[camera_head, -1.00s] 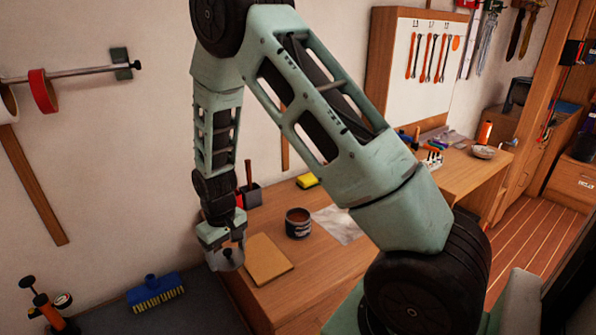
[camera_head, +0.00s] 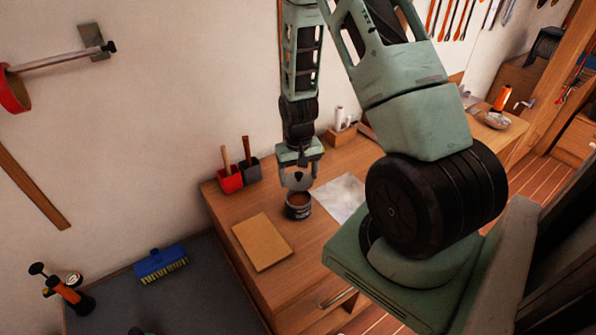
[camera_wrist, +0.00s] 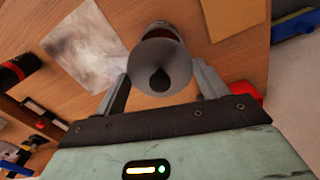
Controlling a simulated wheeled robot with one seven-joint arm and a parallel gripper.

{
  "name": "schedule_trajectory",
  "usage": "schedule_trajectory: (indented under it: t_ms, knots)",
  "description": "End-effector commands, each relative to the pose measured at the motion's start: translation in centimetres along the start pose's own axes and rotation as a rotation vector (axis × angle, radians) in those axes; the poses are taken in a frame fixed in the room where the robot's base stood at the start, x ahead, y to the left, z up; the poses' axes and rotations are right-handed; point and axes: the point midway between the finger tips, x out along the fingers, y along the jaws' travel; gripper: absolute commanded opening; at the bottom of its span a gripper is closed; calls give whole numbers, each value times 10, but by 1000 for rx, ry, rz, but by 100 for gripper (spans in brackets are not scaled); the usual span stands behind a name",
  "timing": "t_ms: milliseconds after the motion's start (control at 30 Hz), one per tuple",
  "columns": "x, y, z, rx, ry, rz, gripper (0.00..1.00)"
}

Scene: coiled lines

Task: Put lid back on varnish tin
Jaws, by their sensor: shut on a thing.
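The varnish tin (camera_head: 298,212) is a small dark open tin with brown inside, standing on the wooden bench. My gripper (camera_head: 299,180) points down just above the tin's far side. It is shut on the grey round lid (camera_head: 292,184), which hangs tilted over the tin and apart from it as far as I can tell. In the wrist view the lid (camera_wrist: 160,62) shows its face and dark central knob between the two fingers (camera_wrist: 160,88). The tin is mostly hidden behind the lid there; only a bit of its rim (camera_wrist: 160,28) shows.
A brown board (camera_head: 262,241) lies left of the tin, and a pale crumpled sheet (camera_head: 341,198) lies to its right. Red (camera_head: 230,179) and dark (camera_head: 250,169) holders with handled tools stand behind at the left. A blue brush (camera_head: 160,262) lies on the lower grey surface.

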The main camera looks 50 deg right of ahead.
Motion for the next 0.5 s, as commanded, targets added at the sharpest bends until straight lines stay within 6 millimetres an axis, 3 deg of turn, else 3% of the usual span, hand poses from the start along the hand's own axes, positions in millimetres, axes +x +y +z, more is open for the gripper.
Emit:
schedule_trajectory:
  t_ms: [500]
  knots:
    - [49,0,0,-1,-1,0,51]
